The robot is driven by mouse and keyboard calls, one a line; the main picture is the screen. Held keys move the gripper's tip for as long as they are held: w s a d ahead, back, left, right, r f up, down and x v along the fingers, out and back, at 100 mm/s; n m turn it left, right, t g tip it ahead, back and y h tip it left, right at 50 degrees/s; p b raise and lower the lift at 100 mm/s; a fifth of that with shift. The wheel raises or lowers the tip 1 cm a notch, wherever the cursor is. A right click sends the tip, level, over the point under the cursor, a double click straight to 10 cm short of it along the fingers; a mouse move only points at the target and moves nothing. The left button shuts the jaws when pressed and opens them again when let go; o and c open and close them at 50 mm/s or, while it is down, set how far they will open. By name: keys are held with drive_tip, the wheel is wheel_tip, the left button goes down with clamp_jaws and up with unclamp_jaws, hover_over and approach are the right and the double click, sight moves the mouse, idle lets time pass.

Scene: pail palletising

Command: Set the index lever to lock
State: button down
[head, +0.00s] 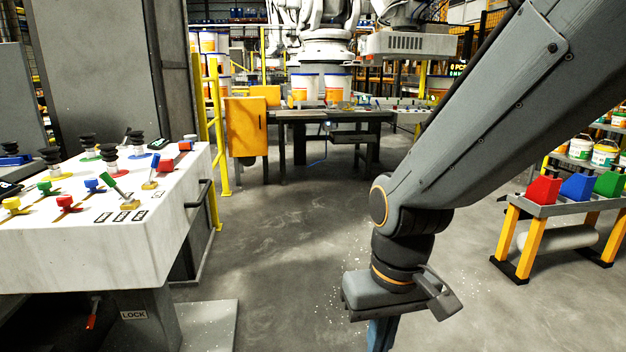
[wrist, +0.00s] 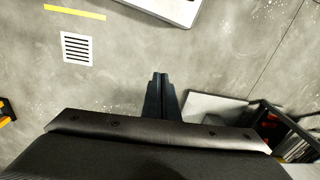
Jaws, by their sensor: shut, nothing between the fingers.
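A white control console (head: 100,255) stands at the left in the head view, with several coloured levers and knobs on its top. Below it, a small red-handled lever (head: 92,314) hangs beside the pedestal, left of a plate reading LOCK (head: 133,315). I cannot tell for sure that this is the index lever; its upper part is in shadow. My gripper (head: 381,335) points down over bare floor, well right of the console, its tips cut off by the frame. In the wrist view my gripper (wrist: 159,78) is shut and empty, touching nothing.
A bench with red (head: 543,190), blue and green bins stands at the right. A dark table (head: 300,115) and orange cabinet (head: 246,126) stand ahead. A yellow rail (head: 219,130) rises behind the console. The middle floor is clear.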

drive_tip(key=s+d+r+m+p, duration=0.2)
drive_tip(key=d+r+p, duration=0.7)
drive_tip(key=r+p, duration=0.2)
drive_tip(key=p, duration=0.2)
drive_tip(key=shift+s+d+r+m+h+p, duration=0.15)
drive_tip(key=shift+r+m+h+p, duration=0.05)
drive_tip(key=shift+m+h+p, duration=0.15)
